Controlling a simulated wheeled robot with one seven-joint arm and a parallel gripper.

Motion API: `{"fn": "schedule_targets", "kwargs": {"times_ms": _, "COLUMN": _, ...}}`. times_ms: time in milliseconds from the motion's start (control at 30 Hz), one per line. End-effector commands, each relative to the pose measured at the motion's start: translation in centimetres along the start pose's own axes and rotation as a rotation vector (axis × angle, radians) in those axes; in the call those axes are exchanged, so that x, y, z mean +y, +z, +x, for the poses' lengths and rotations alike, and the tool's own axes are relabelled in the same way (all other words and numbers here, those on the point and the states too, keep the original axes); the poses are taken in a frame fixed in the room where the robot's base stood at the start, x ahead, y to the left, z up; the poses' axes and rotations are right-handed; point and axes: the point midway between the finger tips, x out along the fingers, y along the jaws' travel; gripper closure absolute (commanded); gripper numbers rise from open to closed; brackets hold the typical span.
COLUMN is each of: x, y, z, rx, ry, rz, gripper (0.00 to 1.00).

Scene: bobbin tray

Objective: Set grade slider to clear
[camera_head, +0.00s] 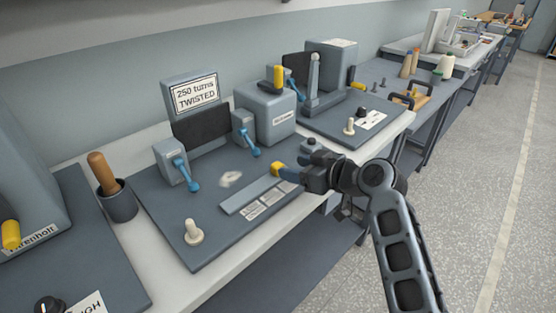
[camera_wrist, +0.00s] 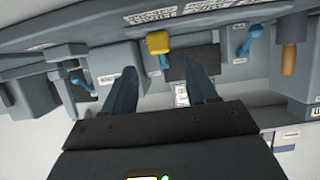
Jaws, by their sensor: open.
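The grade slider appears to be the grey rail (camera_head: 250,195) on the front of the middle dark panel. A yellow knob (camera_head: 277,168) is at the rail's right end, and small white labels lie along its front; their words are too small to read. My gripper (camera_head: 290,175) is open at the rail's right end, close to the knob. In the wrist view the knob (camera_wrist: 158,42) shows just past my fingertips (camera_wrist: 161,62), roughly in line with the gap. I cannot tell whether either finger touches it.
A sign (camera_head: 195,94) reads "250 turns TWISTED". Blue-handled levers (camera_head: 187,174) and a cream knob (camera_head: 193,232) stand on the same panel. A wooden-handled tool sits in a dark cup (camera_head: 118,203) at left. A grey box (camera_head: 265,115) stands behind the rail. Open floor lies right.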

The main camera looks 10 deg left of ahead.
Motion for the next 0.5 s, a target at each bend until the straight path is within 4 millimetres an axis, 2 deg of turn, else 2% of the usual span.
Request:
{"fn": "schedule_targets", "kwargs": {"times_ms": 300, "x": -0.1, "y": -0.2, "z": 4.3, "rx": 0.000, "ry": -0.002, "rz": 0.002, "gripper": 0.43}}
{"fn": "schedule_targets", "kwargs": {"times_ms": 500, "x": -0.1, "y": -0.1, "z": 6.4, "rx": 0.000, "ry": -0.001, "rz": 0.001, "gripper": 0.43}}
